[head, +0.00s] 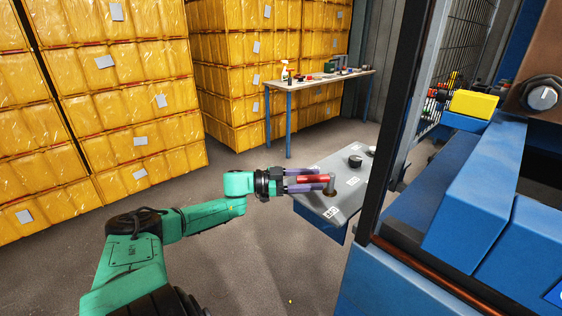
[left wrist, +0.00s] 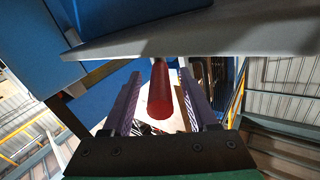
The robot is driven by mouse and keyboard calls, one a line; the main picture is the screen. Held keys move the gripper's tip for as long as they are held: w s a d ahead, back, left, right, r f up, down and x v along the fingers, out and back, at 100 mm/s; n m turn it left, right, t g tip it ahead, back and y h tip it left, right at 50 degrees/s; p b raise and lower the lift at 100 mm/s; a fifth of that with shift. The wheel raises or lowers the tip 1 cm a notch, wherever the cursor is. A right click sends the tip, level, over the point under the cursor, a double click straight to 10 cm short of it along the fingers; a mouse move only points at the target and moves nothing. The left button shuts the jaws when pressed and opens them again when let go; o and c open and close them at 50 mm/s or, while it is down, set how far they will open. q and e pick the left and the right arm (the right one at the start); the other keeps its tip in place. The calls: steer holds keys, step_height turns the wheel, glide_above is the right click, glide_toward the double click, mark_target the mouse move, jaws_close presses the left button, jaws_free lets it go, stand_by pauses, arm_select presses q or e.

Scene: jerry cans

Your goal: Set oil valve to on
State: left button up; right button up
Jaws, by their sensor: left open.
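A red valve handle (head: 314,180) stands at the near left part of a grey control panel (head: 325,205) in the head view. The handle is mounted on a round brown base (head: 329,193). The panel's white labels are too small to read, so I cannot tell which control is marked oil. My left gripper (head: 306,180) is open, with its purple fingers on either side of the red handle. In the left wrist view the red handle (left wrist: 160,92) lies between the two fingers, with gaps visible on both sides. My right gripper is not in view.
A black knob (head: 355,161) and a pale knob (head: 372,150) sit farther along the panel. A dark post (head: 405,110) and blue machinery (head: 480,200) stand close on the right. A workbench (head: 320,78) and yellow crates (head: 110,80) are behind. The floor left of the panel is clear.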

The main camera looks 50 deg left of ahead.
arm_select(q)
steer(key=p+v, duration=0.3)
steer(key=v, duration=0.9)
steer(key=shift+s+a, duration=0.15)
steer(key=shift+s, duration=0.15)
steer(key=shift+c, duration=0.2)
